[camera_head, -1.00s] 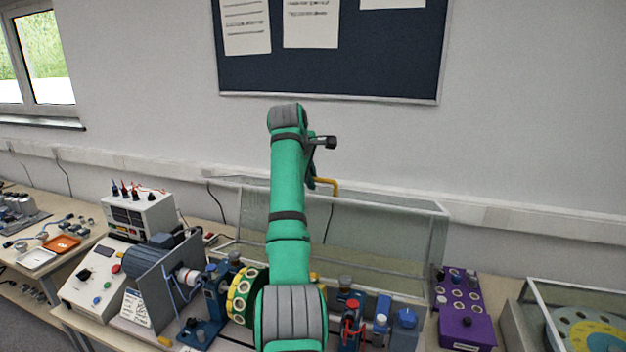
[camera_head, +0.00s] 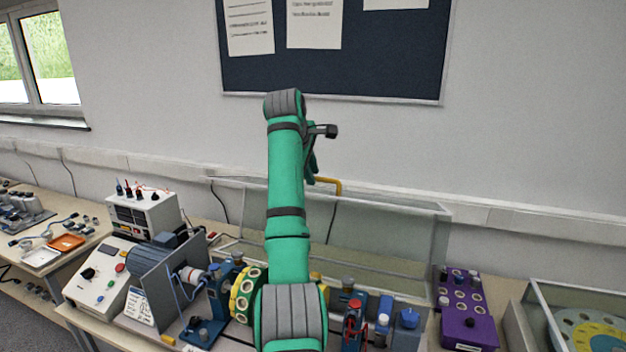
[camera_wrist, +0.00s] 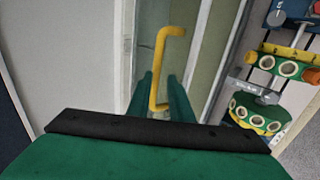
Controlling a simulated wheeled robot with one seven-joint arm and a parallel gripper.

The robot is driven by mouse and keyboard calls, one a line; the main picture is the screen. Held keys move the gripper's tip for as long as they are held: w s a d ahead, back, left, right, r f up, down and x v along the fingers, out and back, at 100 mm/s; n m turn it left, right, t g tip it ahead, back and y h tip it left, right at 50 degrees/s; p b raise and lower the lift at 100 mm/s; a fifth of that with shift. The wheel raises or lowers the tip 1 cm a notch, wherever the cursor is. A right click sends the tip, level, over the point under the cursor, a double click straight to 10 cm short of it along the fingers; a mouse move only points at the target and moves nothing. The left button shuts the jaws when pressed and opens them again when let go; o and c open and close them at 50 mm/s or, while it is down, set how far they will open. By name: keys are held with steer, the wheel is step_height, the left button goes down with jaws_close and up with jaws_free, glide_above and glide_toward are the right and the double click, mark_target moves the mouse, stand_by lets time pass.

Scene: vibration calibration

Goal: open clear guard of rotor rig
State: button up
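The clear guard (camera_head: 400,228) of the rotor rig is a transparent panel in a thin grey frame, standing raised behind the rig parts in the head view. Its yellow handle (camera_head: 329,184) is at its upper edge, and it also shows in the wrist view (camera_wrist: 157,70). My gripper (camera_wrist: 162,80) has its two green fingers apart, with the handle's lower part between them. The bar lies close to the left finger; I cannot tell if it touches. In the head view, my arm hides part of the guard and rig. The green-and-yellow rotor (camera_head: 243,295) sits below.
A purple block (camera_head: 465,322) with sockets stands right of the rig, and a glass-covered case (camera_head: 580,305) is farther right. A control box (camera_head: 100,275) and a white instrument (camera_head: 145,215) stand left. The wall is close behind the guard.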

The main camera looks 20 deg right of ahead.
steer(key=v, duration=0.6)
steer(key=shift+a+r, duration=0.2)
steer(key=shift+a, duration=0.15)
